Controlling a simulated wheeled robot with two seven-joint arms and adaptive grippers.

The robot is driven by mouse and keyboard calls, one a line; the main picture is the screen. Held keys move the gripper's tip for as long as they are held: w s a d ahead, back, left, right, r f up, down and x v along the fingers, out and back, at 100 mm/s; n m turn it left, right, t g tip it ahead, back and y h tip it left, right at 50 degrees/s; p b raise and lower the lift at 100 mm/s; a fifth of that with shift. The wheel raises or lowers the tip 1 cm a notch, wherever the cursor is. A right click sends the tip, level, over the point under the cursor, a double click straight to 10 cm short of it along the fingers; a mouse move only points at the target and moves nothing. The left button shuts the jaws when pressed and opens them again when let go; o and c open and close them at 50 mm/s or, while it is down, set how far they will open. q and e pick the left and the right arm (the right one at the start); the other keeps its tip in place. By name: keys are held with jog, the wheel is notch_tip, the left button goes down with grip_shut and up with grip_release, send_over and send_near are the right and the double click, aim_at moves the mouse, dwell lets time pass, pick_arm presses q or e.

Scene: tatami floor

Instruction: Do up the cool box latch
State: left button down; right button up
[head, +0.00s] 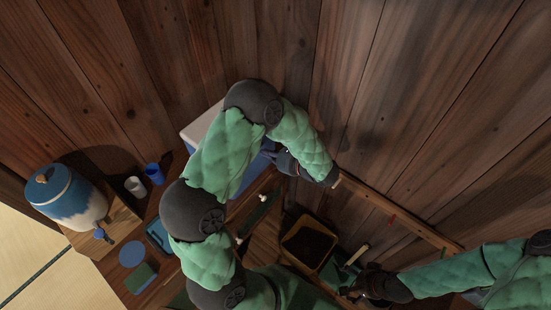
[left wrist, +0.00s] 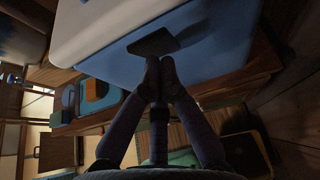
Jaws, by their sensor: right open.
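The cool box has a white lid (head: 203,122) and a blue body; my left arm covers most of it in the head view. In the left wrist view its white lid (left wrist: 90,35) is at the upper left and its blue front (left wrist: 215,50) spreads to the right. A dark latch (left wrist: 153,42) sits on the blue front near the lid's edge. My left gripper (left wrist: 160,63) has its fingertips together just below the latch, with nothing seen between them; I cannot tell whether they touch it. My right gripper (head: 352,289) is low at the right, away from the box, open.
A blue and white drink jug (head: 68,200), a white cup (head: 135,186) and a blue cup (head: 155,174) stand at the left. Blue containers (head: 132,253) lie nearer. A dark-filled bin (head: 308,245) is beside my right gripper. A plank wall (head: 420,100) closes off the back.

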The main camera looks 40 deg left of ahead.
pick_arm(q)
jog(key=shift+a, duration=0.15)
jog(key=a+r+h+p, duration=0.2)
jog(key=p, duration=0.1)
jog(key=shift+w+h, duration=0.1)
jog(key=shift+h, duration=0.3)
dwell(0.3)
jog(key=shift+r+p, duration=0.1)
jog(key=shift+p, duration=0.25)
jog(key=shift+r+p, duration=0.45)
jog(key=shift+r, duration=0.25)
